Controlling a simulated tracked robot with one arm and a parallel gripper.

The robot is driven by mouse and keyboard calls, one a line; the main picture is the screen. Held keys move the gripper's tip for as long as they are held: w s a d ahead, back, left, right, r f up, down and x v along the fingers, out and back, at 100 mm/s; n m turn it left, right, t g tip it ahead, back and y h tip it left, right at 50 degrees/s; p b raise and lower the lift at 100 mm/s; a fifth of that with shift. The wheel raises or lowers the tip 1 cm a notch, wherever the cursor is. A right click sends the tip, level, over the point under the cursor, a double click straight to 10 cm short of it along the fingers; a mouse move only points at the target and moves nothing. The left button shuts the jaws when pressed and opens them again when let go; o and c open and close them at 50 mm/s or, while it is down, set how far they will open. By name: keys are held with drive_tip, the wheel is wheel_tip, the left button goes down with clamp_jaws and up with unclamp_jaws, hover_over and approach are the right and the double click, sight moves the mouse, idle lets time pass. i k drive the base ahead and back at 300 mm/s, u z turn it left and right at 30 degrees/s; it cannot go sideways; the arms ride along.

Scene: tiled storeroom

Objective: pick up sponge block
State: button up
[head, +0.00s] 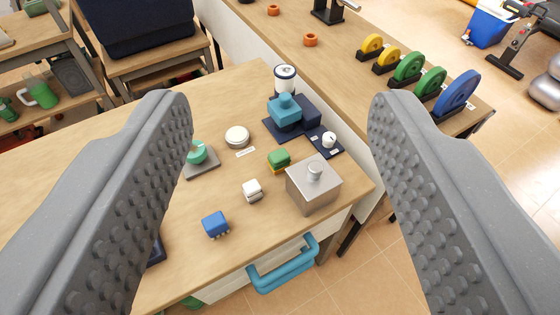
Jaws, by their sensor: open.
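The sponge block (279,160), green on top with a yellow lower layer, lies on the wooden table (160,215) near the middle of the head view. My gripper (280,98) is open, with its two grey studded fingers wide apart at the left and right of the picture. The sponge block appears between the fingers and beyond them, and nothing is held. No finger touches it.
A metal box with a knob (313,184) stands close right of the sponge. A white block (252,190), blue block (215,224), round cream item (237,136) and teal device (285,112) surround it. A blue drawer handle (284,267) juts from the front.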

sight(279, 160)
drive_tip(key=z, duration=0.05)
drive_tip(key=k, duration=0.55)
drive_tip(key=u, duration=0.3)
drive_tip(key=i, duration=1.2)
drive_tip(key=u, duration=0.6)
